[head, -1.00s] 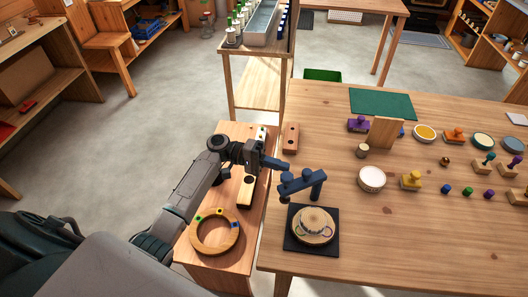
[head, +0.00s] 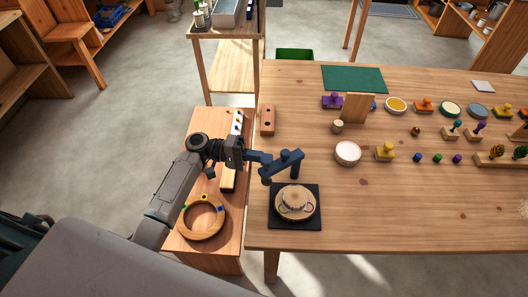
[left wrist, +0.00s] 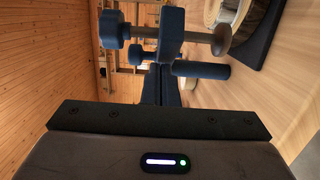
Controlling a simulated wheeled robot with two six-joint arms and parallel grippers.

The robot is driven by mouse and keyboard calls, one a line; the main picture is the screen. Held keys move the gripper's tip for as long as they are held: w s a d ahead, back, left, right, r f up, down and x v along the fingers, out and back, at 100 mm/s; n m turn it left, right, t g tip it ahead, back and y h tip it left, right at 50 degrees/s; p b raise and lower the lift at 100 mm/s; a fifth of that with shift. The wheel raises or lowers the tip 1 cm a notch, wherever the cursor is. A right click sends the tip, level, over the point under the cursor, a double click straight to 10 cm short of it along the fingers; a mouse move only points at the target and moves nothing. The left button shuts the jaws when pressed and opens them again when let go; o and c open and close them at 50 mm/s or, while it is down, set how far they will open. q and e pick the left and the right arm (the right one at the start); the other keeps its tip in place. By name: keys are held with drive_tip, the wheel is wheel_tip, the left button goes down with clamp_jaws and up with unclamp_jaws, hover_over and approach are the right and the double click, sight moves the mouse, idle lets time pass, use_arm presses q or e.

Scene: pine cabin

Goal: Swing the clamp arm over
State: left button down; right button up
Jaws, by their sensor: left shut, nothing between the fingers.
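The blue clamp arm (head: 282,166) reaches left and toward me from the top of its post (head: 296,168), with its free end off the left edge of the dark base plate (head: 278,221). A round wooden disc (head: 311,213) with a cup picture lies on that plate. My left gripper (head: 267,160) is shut and empty, its tips against or very near the far side of the clamp arm. In the left wrist view the shut fingers (left wrist: 161,85) point at the arm's end (left wrist: 170,32), where a spindle with a knob crosses it. My right gripper is out of view.
A wooden ring (head: 184,221) and a long block lie on the side table under my left arm. The right front table is clear.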

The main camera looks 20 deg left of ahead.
sight(267, 169)
use_arm(q)
drive_tip(key=s+n+t, duration=0.1)
drive_tip(key=t, duration=0.1)
drive_tip(key=s+d+n+t+y+p, duration=0.1)
drive_tip(key=n+t, duration=0.1)
drive_tip(key=s+d+n+t+y, duration=0.1)
drive_tip(key=t, duration=0.1)
drive_tip(key=shift+s+d, duration=0.25)
drive_tip(key=d+n+t+y, duration=0.1)
drive_tip(key=t, duration=0.1)
drive_tip(key=s+d+n+t+y, duration=0.1)
drive_tip(key=n+t+y, duration=0.1)
drive_tip(key=s+d+n+t+y, duration=0.1)
drive_tip(key=n+t+y, duration=0.1)
drive_tip(key=shift+d, duration=0.3)
drive_tip(key=shift+d+n+y+b, duration=0.2)
drive_tip(key=shift+n+y+b, duration=0.2)
drive_tip(key=shift+y, duration=0.1)
drive_tip(key=shift+d, duration=0.4)
drive_tip(key=shift+s+d, duration=0.1)
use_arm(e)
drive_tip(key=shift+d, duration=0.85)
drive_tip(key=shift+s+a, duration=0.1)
